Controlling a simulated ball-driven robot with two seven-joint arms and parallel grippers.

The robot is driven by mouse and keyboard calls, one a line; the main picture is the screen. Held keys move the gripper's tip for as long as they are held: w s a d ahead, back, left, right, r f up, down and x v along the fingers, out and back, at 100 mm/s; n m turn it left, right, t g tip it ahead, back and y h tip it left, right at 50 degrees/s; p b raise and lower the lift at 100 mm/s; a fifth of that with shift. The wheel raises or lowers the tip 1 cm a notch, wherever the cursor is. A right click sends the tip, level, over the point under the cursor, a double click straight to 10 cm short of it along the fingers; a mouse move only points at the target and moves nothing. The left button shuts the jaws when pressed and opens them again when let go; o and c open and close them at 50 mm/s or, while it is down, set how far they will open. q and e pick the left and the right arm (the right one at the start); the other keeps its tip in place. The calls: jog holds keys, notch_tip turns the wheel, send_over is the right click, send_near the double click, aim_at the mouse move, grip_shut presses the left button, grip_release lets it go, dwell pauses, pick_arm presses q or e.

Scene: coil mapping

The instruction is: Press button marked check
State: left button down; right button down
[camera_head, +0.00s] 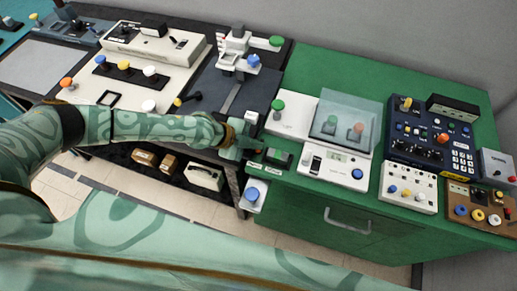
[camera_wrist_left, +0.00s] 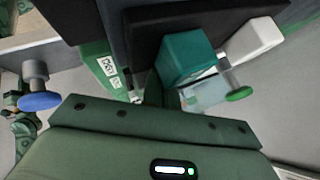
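A small dark unit with a green top (camera_head: 277,156) sits at the left front of the green cabinet top. Two small white labels (camera_head: 262,169) lie in front of it. The labels also show in the left wrist view (camera_wrist_left: 107,66), where one seems to read "check"; the print is tiny. My left gripper (camera_head: 237,145) is just left of this unit, at the cabinet's left edge. In the wrist view a teal block (camera_wrist_left: 183,58), seemingly a fingertip part, hides what lies behind it. I cannot see a finger gap or clear contact. My right gripper is not in view.
A green knob (camera_head: 277,105) stands on a white box behind the unit. A clear cover (camera_head: 345,120) and a white device (camera_head: 336,167) stand to the right. Several control panels fill both tops.

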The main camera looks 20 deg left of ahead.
aim_at(254, 151)
pick_arm(q)
jog(key=shift+s+a+f+b, duration=0.1)
jog(key=shift+a+f+b, duration=0.1)
jog(key=shift+f+b, duration=0.45)
dwell(0.9)
jog(key=shift+r, duration=0.1)
jog(key=shift+w+r+p, duration=0.2)
jog(key=shift+r+p, duration=0.2)
jog(key=shift+a+r, duration=0.2)
jog(key=shift+r, duration=0.15)
jog(key=shift+d+r, duration=0.15)
jog(key=shift+d, duration=0.05)
jog(key=shift+r+p, duration=1.75)
jog(key=shift+r, duration=0.75)
jog(key=shift+f, duration=0.1)
